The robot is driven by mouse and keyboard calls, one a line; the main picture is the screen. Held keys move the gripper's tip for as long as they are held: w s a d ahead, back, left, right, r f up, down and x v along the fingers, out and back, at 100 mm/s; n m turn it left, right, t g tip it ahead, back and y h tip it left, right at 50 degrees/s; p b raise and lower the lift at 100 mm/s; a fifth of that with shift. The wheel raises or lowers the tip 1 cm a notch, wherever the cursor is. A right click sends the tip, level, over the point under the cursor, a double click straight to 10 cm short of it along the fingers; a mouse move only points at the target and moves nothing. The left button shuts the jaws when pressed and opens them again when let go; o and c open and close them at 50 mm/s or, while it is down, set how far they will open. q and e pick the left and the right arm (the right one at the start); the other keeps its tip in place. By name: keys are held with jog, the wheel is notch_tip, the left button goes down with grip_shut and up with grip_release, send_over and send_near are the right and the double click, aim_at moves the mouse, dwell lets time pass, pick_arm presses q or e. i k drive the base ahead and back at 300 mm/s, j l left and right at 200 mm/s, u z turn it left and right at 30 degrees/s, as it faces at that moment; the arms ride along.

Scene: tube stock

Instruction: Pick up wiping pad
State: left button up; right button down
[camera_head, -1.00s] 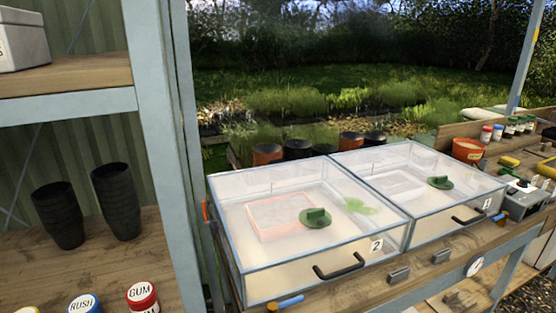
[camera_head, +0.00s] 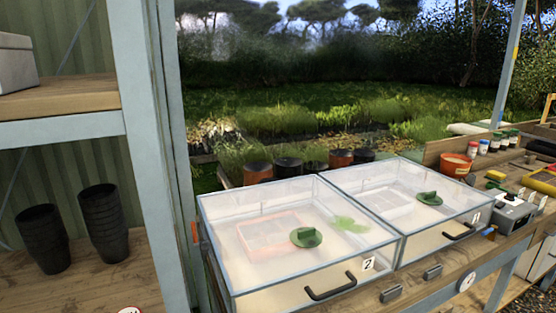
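No object is clearly recognisable as the wiping pad. A yellow item (camera_head: 542,182) lies on the bench at the right edge, too small to identify. A round green piece with a raised grip (camera_head: 306,237) sits on the clear lid of box 2 (camera_head: 285,273). A similar green piece (camera_head: 429,198) sits on the lid of box 1 (camera_head: 432,240). Neither gripper shows in this view.
A blue-framed shelf (camera_head: 60,128) with black pot stacks (camera_head: 103,223) stands at left. Both boxes have dark front handles and look closed. A terracotta pot (camera_head: 456,165), small jars (camera_head: 484,147) and a grey device (camera_head: 512,213) crowd the bench's right end.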

aim_at(497, 176)
jog(key=z, duration=1.5)
